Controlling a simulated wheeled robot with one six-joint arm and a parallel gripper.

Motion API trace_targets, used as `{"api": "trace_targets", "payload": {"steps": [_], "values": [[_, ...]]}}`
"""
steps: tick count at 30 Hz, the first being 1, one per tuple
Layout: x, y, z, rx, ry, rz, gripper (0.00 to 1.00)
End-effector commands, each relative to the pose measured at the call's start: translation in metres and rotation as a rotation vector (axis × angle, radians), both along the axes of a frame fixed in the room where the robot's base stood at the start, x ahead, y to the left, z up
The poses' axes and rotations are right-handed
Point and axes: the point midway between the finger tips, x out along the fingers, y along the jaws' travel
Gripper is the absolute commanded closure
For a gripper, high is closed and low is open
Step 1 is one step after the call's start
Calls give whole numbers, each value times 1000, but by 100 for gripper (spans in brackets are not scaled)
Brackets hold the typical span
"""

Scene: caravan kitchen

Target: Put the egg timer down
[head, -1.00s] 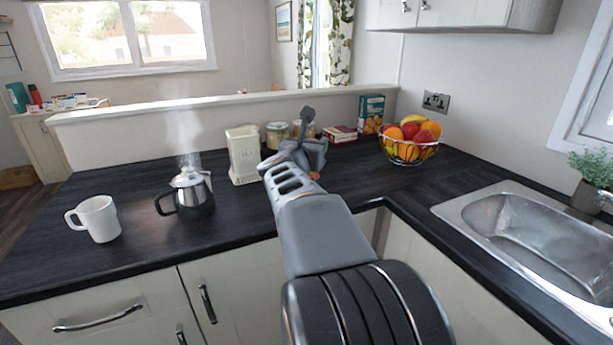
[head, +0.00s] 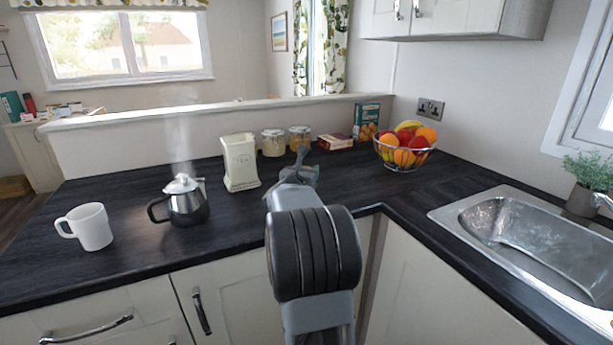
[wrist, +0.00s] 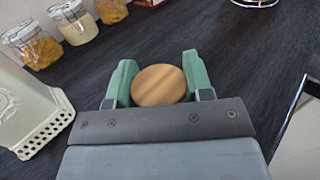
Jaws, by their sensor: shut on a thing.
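The egg timer (wrist: 158,86) shows in the wrist view as a round, wood-coloured disc seen from above. My gripper (wrist: 159,66) has its two green fingers shut on it, one on each side. In the head view my gripper (head: 302,168) is over the dark worktop (head: 130,195), and my own arm hides the egg timer. The worktop shows around and beyond the egg timer. I cannot tell whether its base touches the surface.
A cream canister (head: 240,163) stands left of my gripper, with glass jars (head: 273,143) behind. A fruit bowl (head: 404,152) is to the right. A steaming pot (head: 186,203) and a white mug (head: 91,227) stand farther left. The sink (head: 530,235) is at right.

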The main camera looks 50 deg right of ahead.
Motion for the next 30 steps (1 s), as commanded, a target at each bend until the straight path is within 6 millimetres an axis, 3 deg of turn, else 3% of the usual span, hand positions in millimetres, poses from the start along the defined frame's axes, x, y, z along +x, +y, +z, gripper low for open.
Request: {"api": "trace_targets", "payload": {"steps": [17,18,26,30], "values": [[0,0,-13,-1,-3,0,82],[0,0,-13,0,-2,0,52],[0,0,-11,-1,-1,0,28],[0,0,-12,-1,-1,0,28]]}}
